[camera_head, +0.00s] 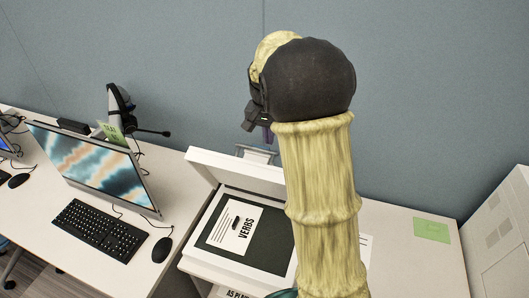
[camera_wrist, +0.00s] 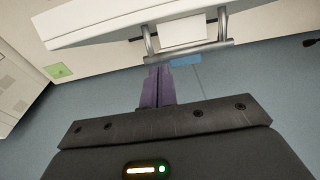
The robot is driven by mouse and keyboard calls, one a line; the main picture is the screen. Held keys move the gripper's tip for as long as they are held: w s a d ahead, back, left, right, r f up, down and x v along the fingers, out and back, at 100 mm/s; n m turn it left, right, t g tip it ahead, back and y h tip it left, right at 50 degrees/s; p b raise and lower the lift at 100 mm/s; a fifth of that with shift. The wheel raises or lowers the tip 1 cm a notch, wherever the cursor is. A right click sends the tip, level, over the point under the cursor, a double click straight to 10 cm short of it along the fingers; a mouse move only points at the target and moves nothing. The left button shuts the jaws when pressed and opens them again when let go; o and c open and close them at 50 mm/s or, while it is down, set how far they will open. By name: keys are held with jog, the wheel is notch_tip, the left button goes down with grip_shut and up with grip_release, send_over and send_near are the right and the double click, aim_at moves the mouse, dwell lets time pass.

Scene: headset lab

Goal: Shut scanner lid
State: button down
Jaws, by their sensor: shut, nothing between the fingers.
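The scanner (camera_head: 190,262) stands on the desk with its white lid (camera_head: 222,166) raised, seen nearly edge-on in the head view. A sheet marked "VERBS" (camera_head: 234,229) lies on its dark bed. My gripper (camera_head: 268,138) is above and behind the lid's upper edge, with shut purple fingers. In the wrist view the fingers (camera_wrist: 158,72) point at a grey metal bar handle (camera_wrist: 196,52) on the lid (camera_wrist: 110,18). The fingertips overlap the handle's left end; I cannot tell whether they touch it. My arm hides the scanner's right side.
A monitor (camera_head: 92,165), keyboard (camera_head: 100,225), mouse (camera_head: 162,249) and headset on a stand (camera_head: 120,104) are left of the scanner. A green note (camera_head: 432,230) lies on the desk at right, near a white cabinet (camera_head: 500,235). A blue-grey wall (camera_head: 180,60) is behind.

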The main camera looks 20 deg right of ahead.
aim_at(266, 152)
jog(key=f, duration=0.3)
jog(key=shift+w+d+p, duration=0.2)
jog(key=shift+p, duration=0.15)
jog(key=s+a, duration=0.1)
jog(key=s+a+p, duration=0.1)
jog(key=shift+s+f, duration=0.4)
jog(key=shift+s+a+f, duration=0.1)
jog(key=shift+s+f, duration=0.05)
jog(key=shift+f, duration=0.15)
jog(key=shift+f, duration=0.15)
